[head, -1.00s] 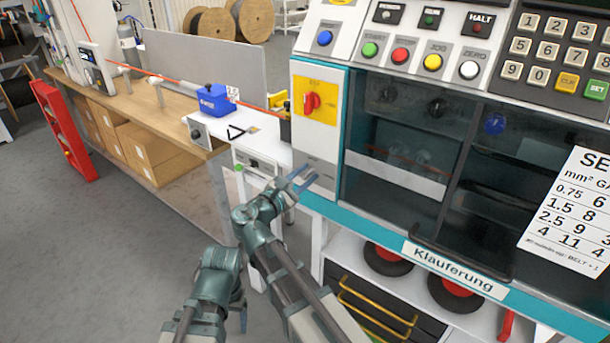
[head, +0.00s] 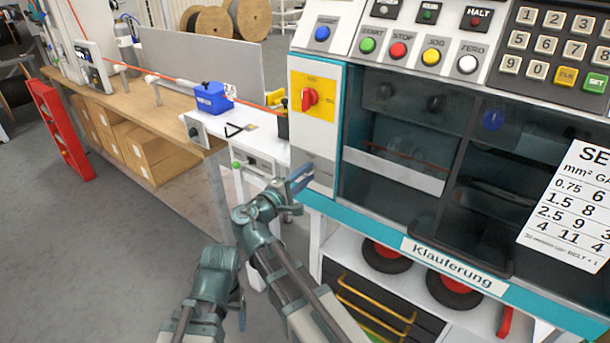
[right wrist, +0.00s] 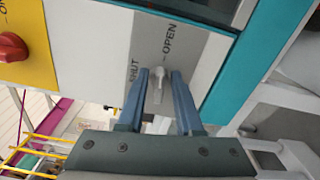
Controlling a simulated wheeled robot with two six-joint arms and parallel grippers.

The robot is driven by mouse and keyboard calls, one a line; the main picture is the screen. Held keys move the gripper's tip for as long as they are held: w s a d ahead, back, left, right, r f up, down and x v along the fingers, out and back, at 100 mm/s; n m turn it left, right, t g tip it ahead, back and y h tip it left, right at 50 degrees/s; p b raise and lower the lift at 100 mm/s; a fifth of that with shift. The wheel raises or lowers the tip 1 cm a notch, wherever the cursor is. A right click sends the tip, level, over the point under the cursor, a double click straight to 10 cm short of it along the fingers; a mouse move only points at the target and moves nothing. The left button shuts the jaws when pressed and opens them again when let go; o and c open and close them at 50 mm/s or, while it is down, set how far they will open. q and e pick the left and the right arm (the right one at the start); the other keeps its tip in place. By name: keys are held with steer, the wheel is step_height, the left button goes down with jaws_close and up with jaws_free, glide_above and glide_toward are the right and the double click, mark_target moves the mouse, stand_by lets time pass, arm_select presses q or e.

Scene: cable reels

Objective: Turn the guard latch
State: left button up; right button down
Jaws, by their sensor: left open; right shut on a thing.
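The guard latch (right wrist: 160,82) is a small grey lever on the light grey panel left of the machine's dark window. In the right wrist view it sits between the words SHUT and OPEN. My right gripper (right wrist: 160,80) has its two blue fingers on either side of the lever and is shut on it. In the head view my right gripper (head: 299,180) is at the panel's lower part and hides the latch. My left gripper (head: 241,308) is low in the head view, away from the machine, with its fingers mostly hidden by its own arm.
A red rotary switch (head: 310,97) on a yellow plate is above the latch. The dark guard window (head: 400,200) is to the right, with a teal rail (head: 350,224) below. The grey floor at left is open.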

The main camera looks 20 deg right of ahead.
steer(key=shift+f+m, duration=0.15)
steer(key=shift+m, duration=0.75)
steer(key=c, duration=0.9)
jaws_free()
